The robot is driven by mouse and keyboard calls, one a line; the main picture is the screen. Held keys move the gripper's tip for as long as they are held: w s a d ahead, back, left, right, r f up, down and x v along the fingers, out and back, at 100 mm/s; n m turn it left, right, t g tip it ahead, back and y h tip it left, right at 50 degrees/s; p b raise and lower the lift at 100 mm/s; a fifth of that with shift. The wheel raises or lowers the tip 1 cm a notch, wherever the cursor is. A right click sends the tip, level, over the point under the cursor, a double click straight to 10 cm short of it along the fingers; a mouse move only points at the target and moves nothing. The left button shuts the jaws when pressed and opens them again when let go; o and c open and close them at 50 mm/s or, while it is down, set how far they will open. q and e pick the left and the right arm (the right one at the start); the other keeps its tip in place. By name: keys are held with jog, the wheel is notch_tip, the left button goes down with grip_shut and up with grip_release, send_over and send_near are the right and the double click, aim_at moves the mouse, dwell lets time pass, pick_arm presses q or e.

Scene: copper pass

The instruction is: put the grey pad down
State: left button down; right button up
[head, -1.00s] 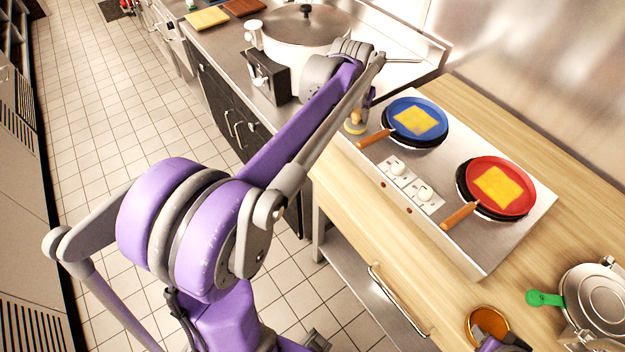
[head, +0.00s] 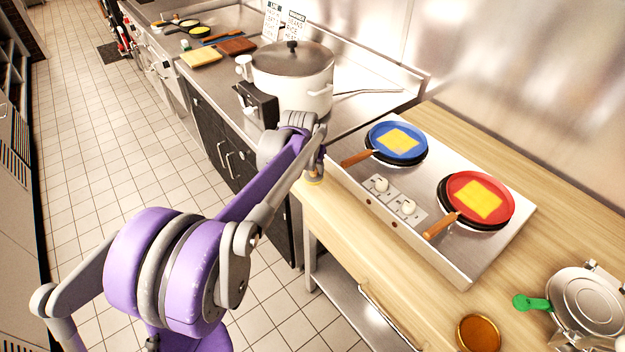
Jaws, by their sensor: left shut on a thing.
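My left gripper (head: 315,172) is at the end of the purple arm, pointing down over the left end of the wooden counter (head: 345,232), just left of the steel hob. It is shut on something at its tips. The wrist and forearm cover most of the grip. A small yellowish round shape (head: 314,182) shows at the fingertips. I cannot make out the grey pad clearly, nor whether what is held touches the counter. My right gripper is not in view.
A blue pan (head: 382,144) and a red pan (head: 465,206), each with a yellow square, sit on the steel hob (head: 440,262). A large lidded pot (head: 290,92) and a black box (head: 258,105) stand behind the gripper. A round amber-topped item (head: 478,333) is at front right. The counter's front strip is clear.

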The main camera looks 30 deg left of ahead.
aim_at(313, 176)
pick_arm(q)
jog(key=shift+f, duration=2.1)
jog(key=shift+f, duration=0.25)
jog(key=c, duration=0.5)
grip_release()
jog(key=shift+r, duration=0.1)
jog(key=v, duration=1.2)
jog(key=s+d+f, duration=0.3)
jog(key=s+d, duration=0.1)
jog(key=s, duration=0.3)
jog(key=s+d+f+m, duration=0.1)
jog(key=s+d+f, duration=0.2)
jog(key=s+d, duration=0.2)
jog(key=s+d+f+m+t+h, duration=0.1)
jog(key=s+d+f, duration=0.2)
jog(key=s, duration=0.7)
jog(key=shift+s+d, duration=0.2)
jog(key=shift+d, duration=0.85)
